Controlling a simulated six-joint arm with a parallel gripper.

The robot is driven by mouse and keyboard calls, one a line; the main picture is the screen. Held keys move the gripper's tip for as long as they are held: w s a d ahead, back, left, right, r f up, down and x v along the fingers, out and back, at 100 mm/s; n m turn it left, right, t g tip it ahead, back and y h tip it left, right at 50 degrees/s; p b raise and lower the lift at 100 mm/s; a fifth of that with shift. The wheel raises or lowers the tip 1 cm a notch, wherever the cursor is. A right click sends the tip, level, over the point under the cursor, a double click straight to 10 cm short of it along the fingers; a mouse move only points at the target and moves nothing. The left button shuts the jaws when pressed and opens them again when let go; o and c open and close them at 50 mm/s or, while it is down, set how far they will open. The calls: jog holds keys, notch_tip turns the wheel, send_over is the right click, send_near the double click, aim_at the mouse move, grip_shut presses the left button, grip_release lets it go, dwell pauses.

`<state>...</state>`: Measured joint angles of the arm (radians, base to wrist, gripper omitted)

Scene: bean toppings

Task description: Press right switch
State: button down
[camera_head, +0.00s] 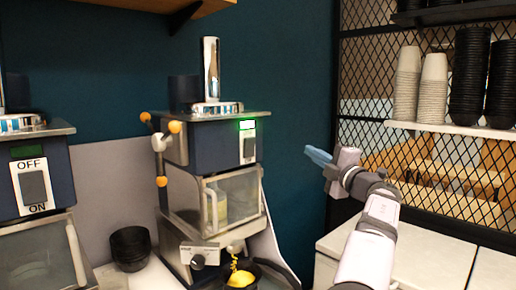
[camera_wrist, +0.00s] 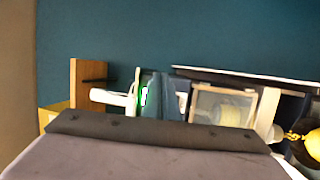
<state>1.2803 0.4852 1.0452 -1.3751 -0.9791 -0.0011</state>
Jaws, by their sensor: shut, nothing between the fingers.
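The right machine (camera_head: 220,150) has a dark rocker switch (camera_head: 249,148) on a white plate, below a lit green display (camera_head: 247,125). The left machine (camera_head: 60,158) has a larger switch (camera_head: 34,187) marked OFF above and ON below, with a dark display. My gripper (camera_head: 317,156) has blue fingers that are shut and empty. It is right of the right machine, apart from it, at about the switch's height. In the wrist view the blue fingers (camera_wrist: 170,97) point toward the machine, whose green display (camera_wrist: 143,96) shows beside them.
A yellow item lies in a black bowl (camera_head: 243,282) under the right machine. Black bowls (camera_head: 130,247) are stacked between the machines. A mesh screen (camera_head: 430,150), cup stacks (camera_head: 432,90) and a white counter (camera_head: 435,258) are at right. The space between gripper and machine looks clear.

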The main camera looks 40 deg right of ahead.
jog(key=w+a+f+n+y, duration=0.1)
jog(key=a+n+y, duration=0.3)
jog(key=a+y, duration=0.2)
jog(key=shift+w+a, duration=0.15)
jog(key=shift+a, duration=0.55)
jog(key=shift+w, duration=0.15)
jog(key=p, duration=0.8)
send_near(250, 143)
jog(key=w, duration=0.4)
jog(key=shift+w+r, duration=0.35)
jog(key=shift+r, duration=0.05)
jog(key=shift+w+p, duration=0.6)
jog(key=shift+w, duration=0.25)
jog(key=shift+f, duration=0.1)
